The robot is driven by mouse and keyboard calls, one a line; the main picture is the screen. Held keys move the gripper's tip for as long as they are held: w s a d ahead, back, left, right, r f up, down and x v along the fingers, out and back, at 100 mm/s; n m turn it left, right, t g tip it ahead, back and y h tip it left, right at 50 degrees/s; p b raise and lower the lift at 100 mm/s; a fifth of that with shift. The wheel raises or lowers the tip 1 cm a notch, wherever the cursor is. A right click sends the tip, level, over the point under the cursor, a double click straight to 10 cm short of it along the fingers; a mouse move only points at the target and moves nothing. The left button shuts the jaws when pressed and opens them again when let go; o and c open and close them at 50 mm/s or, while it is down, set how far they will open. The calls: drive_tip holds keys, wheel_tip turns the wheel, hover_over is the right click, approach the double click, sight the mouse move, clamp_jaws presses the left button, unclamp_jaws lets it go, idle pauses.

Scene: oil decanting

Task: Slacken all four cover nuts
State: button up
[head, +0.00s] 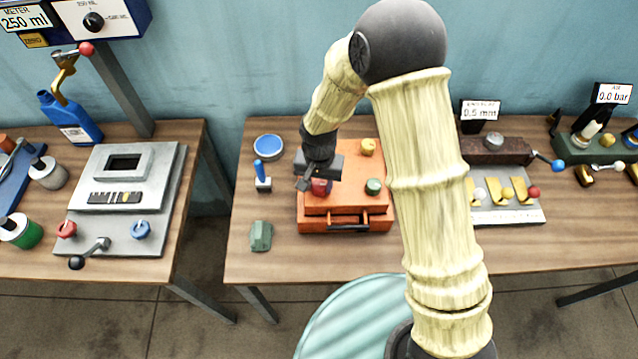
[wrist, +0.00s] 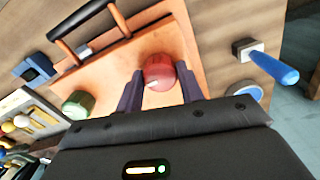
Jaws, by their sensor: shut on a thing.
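The orange cover (head: 345,205) lies on the middle table with a dark handle on its front edge; it also shows in the wrist view (wrist: 115,70). A red nut (wrist: 158,72) with a pale mark sits at its front left, partly hidden in the head view (head: 321,188). My gripper (wrist: 159,88) points down, its two dark fingers shut on the red nut's sides. A green nut (head: 373,186) is at front right, also in the wrist view (wrist: 77,104). A yellow nut (head: 368,146) is at back right. The back left corner is hidden by my gripper.
Left of the cover are a blue dish (head: 268,148), a blue-handled tool (head: 262,174) and a green block (head: 260,236). A grey plate with yellow pieces (head: 508,200) stands to the right, partly behind my arm. Bare wood lies along the table's front.

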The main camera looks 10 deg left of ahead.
drive_tip(key=n+b, duration=0.1)
drive_tip(key=n, duration=0.3)
drive_tip(key=shift+n, duration=0.3)
drive_tip(key=n, duration=0.4)
drive_tip(key=shift+n, duration=0.3)
drive_tip(key=n, duration=0.4)
drive_tip(key=shift+r+n, duration=0.1)
drive_tip(key=shift+n, duration=0.2)
drive_tip(key=shift+n+p, duration=0.45)
drive_tip(key=shift+n, duration=1.75)
drive_tip(key=o, duration=1)
